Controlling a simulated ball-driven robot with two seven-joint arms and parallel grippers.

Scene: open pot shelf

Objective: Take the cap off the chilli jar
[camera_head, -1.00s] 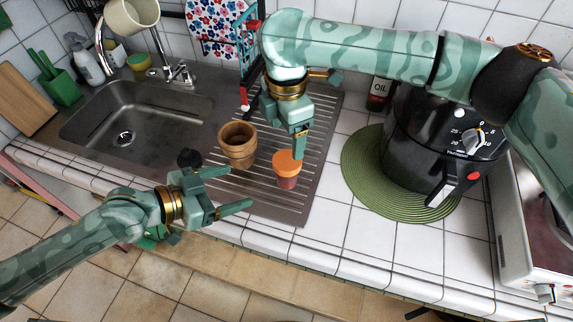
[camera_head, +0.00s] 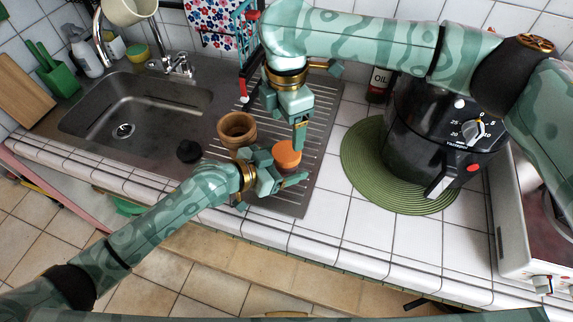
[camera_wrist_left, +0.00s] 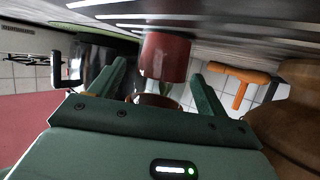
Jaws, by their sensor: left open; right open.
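The chilli jar stands upright on the steel draining board, its orange cap (camera_head: 287,152) on top. Its red body (camera_wrist_left: 166,56) shows between the fingers in the left wrist view; in the head view my left gripper hides most of it. My left gripper (camera_head: 279,170) is open at the jar's near left side, one finger to either side, with gaps visible in the wrist view (camera_wrist_left: 157,88). I cannot tell the exact depth. My right gripper (camera_head: 299,132) is open and points down, its fingertips close above or behind the cap; contact cannot be told.
Brown stacked pots (camera_head: 237,122) stand just left of the jar. A small black object (camera_head: 189,151) lies further left by the sink (camera_head: 125,105). A black appliance (camera_head: 440,130) on a green round mat (camera_head: 360,170) is on the right. Tiled counter between is clear.

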